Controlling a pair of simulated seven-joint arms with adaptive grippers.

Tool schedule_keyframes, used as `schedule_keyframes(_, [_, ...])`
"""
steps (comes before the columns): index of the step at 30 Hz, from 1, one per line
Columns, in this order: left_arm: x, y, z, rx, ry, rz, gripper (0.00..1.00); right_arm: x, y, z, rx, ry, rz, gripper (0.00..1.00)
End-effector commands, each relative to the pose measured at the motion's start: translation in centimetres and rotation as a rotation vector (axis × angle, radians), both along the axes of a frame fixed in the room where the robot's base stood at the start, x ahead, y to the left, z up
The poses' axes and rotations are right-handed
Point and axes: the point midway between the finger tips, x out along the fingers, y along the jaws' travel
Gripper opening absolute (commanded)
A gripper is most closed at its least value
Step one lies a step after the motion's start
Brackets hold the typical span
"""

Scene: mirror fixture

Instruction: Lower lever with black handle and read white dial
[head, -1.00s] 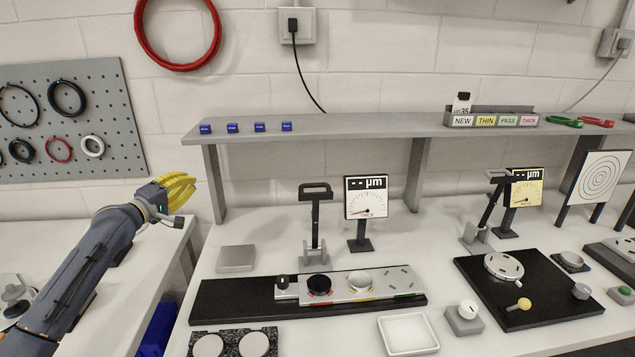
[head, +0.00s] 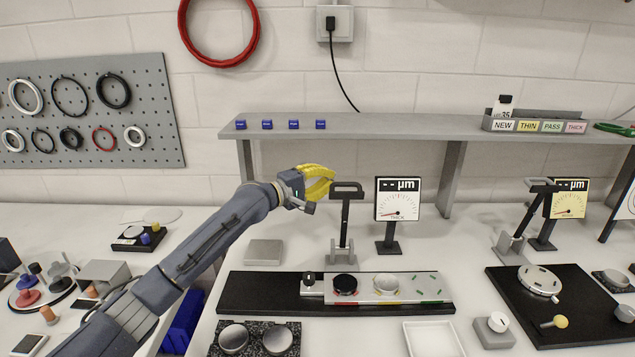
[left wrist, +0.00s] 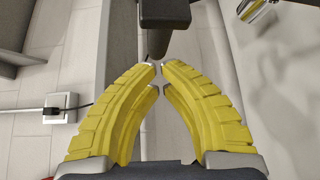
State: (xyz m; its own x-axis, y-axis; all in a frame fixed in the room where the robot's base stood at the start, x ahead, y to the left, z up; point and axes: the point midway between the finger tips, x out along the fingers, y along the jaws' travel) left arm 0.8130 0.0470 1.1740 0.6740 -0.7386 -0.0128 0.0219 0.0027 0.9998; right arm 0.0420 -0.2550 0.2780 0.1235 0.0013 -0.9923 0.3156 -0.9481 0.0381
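The lever with the black handle (head: 346,212) stands upright on a grey base at the table's middle. The white dial (head: 398,201) stands just right of it, with its readout showing dashes and its needle low at the left. My left gripper (head: 333,174) has yellow fingers and is just left of the handle's top. In the left wrist view, the fingertips (left wrist: 159,67) nearly meet with nothing between them. A black part, apparently the handle (left wrist: 165,14), is just beyond them. I cannot tell whether they touch it. My right gripper is out of view.
A second lever (head: 525,217) stands by a yellow dial (head: 570,201) at the right. A shelf (head: 400,126) runs above the levers. A black slide board (head: 250,293) lies in front, with a grey block (head: 264,252) behind it. A white tray (head: 432,340) is nearer.

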Motion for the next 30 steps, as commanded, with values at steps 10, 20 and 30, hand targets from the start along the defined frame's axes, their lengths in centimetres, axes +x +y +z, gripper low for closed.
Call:
schedule_keyframes(10, [2.8, -3.1, 0.0, 0.0, 0.001, 0.0, 0.0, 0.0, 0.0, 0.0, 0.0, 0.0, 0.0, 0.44])
schedule_keyframes(20, [0.3, -3.2, -0.1, 0.001, 0.001, 0.0, 0.0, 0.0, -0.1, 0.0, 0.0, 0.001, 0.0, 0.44])
schedule_keyframes(30, [-1.1, -3.2, 0.0, 0.001, 0.0, 0.001, 0.0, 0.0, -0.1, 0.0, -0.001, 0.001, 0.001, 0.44])
